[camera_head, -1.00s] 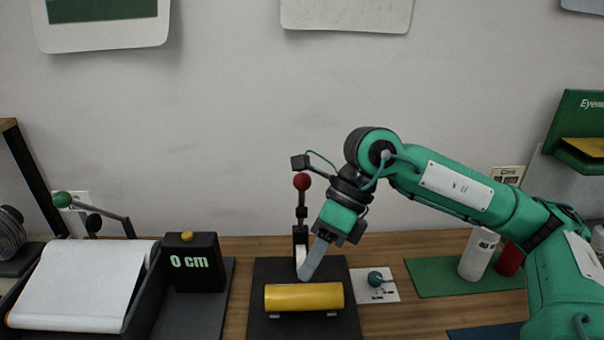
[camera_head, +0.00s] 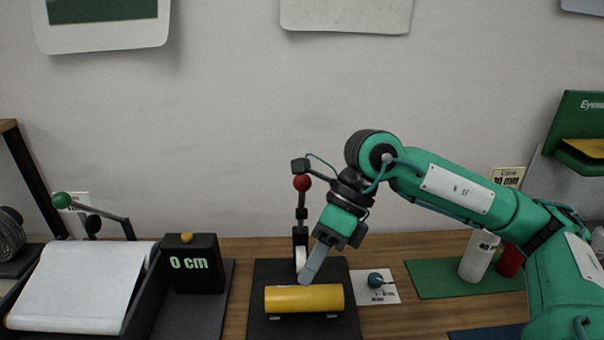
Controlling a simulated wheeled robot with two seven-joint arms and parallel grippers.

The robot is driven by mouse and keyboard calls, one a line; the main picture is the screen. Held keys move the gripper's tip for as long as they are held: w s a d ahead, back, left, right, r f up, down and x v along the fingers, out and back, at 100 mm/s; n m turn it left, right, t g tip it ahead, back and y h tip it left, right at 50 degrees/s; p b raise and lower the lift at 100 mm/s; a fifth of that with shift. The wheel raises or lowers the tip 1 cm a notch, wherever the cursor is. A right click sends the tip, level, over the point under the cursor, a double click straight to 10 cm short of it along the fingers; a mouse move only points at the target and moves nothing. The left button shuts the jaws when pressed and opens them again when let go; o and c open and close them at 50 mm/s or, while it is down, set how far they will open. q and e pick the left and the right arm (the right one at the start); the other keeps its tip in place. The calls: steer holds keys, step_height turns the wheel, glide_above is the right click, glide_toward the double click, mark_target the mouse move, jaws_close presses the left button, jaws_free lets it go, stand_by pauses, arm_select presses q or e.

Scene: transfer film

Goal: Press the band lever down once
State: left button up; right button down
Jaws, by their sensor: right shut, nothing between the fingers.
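A lever with a red ball knob (camera_head: 302,183) stands upright at the back of a black base plate (camera_head: 261,330). A yellow cylinder (camera_head: 312,298) lies across this plate. A second lever, with a green knob (camera_head: 61,200), rises behind the white film roll at the left; the picture does not label either as the band lever. My right gripper (camera_head: 309,279) is shut and empty, pointing down-left. Its tips are at the cylinder's top back edge, below and just right of the red-knobbed lever; I cannot tell whether they touch the cylinder. My left gripper is not in view.
White film (camera_head: 75,285) lies in a black tray beside a black box reading "0 cm" (camera_head: 196,267) with a yellow button. A blue-green knob (camera_head: 375,280) sits on a white card. White and red cylinders stand on a green mat (camera_head: 435,283) at right.

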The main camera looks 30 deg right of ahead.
mark_target(302, 177)
steer(key=shift+t, duration=0.3)
steer(key=shift+w+d+r+p, duration=1.1)
steer(key=shift+w+r, duration=0.7)
steer(key=shift+w, duration=0.25)
steer(key=shift+w+d+r+p, duration=1.15)
steer(key=shift+w+r, duration=0.65)
steer(key=shift+w, duration=0.2)
steer(key=shift+w+d+r+p, duration=1.1)
steer(key=shift+w+r, duration=0.7)
steer(key=shift+w, duration=0.25)
steer(key=w+d+r+p, duration=0.1)
steer(key=w+d+p, duration=0.2)
steer(key=w, duration=0.5)
steer(key=shift+r, duration=0.35)
